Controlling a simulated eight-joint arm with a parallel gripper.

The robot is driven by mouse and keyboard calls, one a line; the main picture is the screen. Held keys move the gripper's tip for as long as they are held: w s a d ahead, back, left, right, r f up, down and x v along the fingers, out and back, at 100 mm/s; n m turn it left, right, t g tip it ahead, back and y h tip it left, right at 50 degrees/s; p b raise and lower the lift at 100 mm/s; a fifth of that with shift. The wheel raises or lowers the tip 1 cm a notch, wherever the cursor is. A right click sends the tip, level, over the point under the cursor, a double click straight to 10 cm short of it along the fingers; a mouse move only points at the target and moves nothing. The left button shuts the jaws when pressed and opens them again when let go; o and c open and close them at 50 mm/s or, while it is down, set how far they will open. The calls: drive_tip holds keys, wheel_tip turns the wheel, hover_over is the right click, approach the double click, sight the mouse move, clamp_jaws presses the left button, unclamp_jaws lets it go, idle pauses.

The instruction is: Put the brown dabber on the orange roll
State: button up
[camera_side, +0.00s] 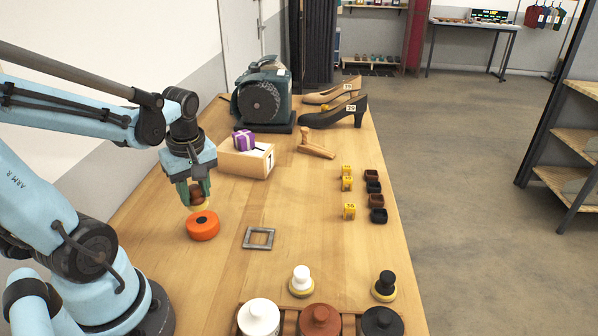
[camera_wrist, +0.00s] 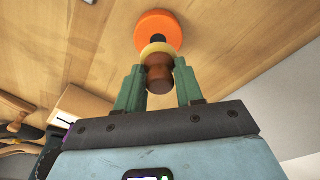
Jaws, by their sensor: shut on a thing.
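The brown dabber (camera_wrist: 159,74) has a brown wooden handle and a pale yellow pad. My gripper (camera_side: 196,191) is shut on its handle, one green finger on each side, and the pad points down. The orange roll (camera_side: 202,228) is a thick orange disc with a dark centre, lying flat on the table. In the side view the pad is directly over the roll's top, very close to it; I cannot tell whether they touch. In the wrist view the roll (camera_wrist: 158,22) lies just beyond the pad, which covers part of it.
A grey square frame (camera_side: 259,238) lies right of the roll. A wooden box (camera_side: 245,162) with a purple parcel (camera_side: 243,140) stands behind. A white dabber (camera_side: 301,281), a black dabber (camera_side: 384,286) and lidded pots are in front.

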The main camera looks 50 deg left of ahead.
sight(196, 197)
drive_tip(key=shift+f, duration=1.85)
drive_tip(key=shift+f, duration=0.1)
drive_tip(key=o, duration=1)
drive_tip(key=shift+d+r, duration=0.9)
drive_tip(key=shift+r, duration=5.05)
drive_tip(key=w+d+f+m+t+h, duration=0.1)
drive_tip(key=w+d+f+m+t, duration=0.1)
drive_tip(key=w+d+m+t, duration=0.5)
drive_tip(key=shift+w+d+f+m+h, duration=0.35)
drive_tip(key=shift+d+m, duration=2.4)
drive_tip(key=shift+m, duration=2.75)
